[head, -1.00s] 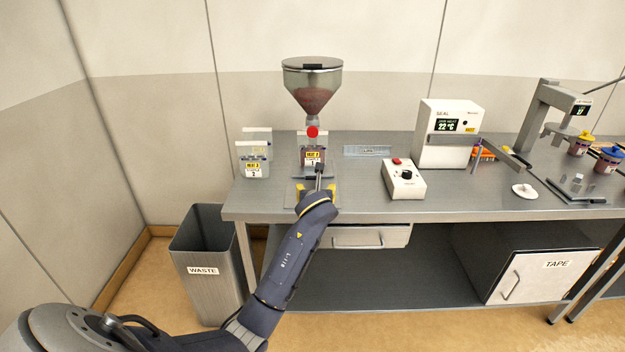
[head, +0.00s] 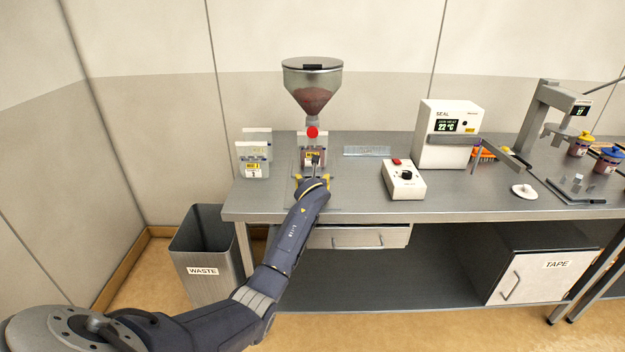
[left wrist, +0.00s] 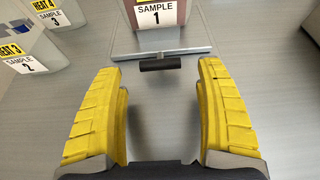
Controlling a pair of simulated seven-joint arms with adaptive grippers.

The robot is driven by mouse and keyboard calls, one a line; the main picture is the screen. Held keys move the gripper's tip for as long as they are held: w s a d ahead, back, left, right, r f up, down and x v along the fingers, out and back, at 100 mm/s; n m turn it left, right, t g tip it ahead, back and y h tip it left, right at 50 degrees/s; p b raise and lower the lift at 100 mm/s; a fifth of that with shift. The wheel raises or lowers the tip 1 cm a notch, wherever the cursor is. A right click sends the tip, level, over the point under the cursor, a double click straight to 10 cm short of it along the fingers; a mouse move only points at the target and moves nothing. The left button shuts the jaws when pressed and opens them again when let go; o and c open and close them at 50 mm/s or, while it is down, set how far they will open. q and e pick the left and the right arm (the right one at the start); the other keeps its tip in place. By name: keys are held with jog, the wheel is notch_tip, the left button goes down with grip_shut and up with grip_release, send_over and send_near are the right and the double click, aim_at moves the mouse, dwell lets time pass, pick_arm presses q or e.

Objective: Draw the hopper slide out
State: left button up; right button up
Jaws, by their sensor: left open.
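The hopper (head: 312,85) is a clear-sided funnel with reddish contents on the bench, with a round red knob (head: 313,132) at its neck. Below it stands a container labelled SAMPLE 1 (left wrist: 158,14), on a flat metal plate (left wrist: 125,42) with a short black bar handle (left wrist: 160,63) at its near edge. My left gripper (head: 313,181) is low over the bench in front of the plate. In the left wrist view its yellow fingers (left wrist: 158,85) are open and empty, one on each side of the handle's line, not touching it. My right gripper is not in view.
Sample containers 2 and 3 (head: 254,160) stand left of the hopper. A control box (head: 403,180) with a dial and the sealer (head: 447,135) are to the right. A waste bin (head: 208,265) stands left of the bench; a drawer (head: 358,237) is under its top.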

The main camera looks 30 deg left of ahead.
pick_arm(q)
jog(key=shift+x, duration=2.3)
jog(key=shift+c, duration=0.4)
grip_shut()
